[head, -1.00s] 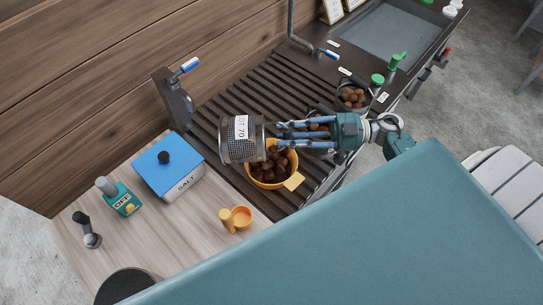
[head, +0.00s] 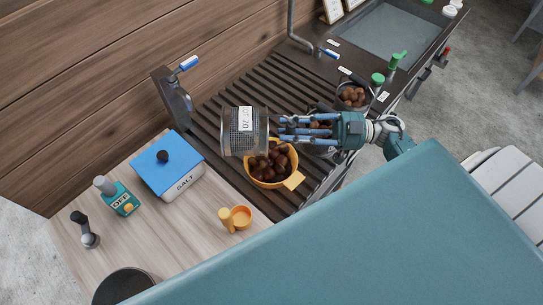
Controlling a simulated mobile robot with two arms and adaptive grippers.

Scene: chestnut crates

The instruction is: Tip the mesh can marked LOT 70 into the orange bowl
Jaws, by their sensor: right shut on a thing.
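The mesh can marked LOT 70 (head: 239,144) is tipped on its side above the orange bowl (head: 265,183). Its label faces up, with the letters turned sideways. My right gripper (head: 284,130) is shut on the can from the right side, and its blue fingers reach toward the can's right part. Brown chestnuts (head: 273,163) are heaped in the bowl just below the can, which hides part of the bowl's back rim. Whether any chestnuts are left inside the can is hidden. My left gripper is not in view.
A blue-lidded SALT box (head: 184,187), an OFF switch box (head: 122,204) and a small orange cup (head: 240,217) are on the wooden counter (head: 150,241).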

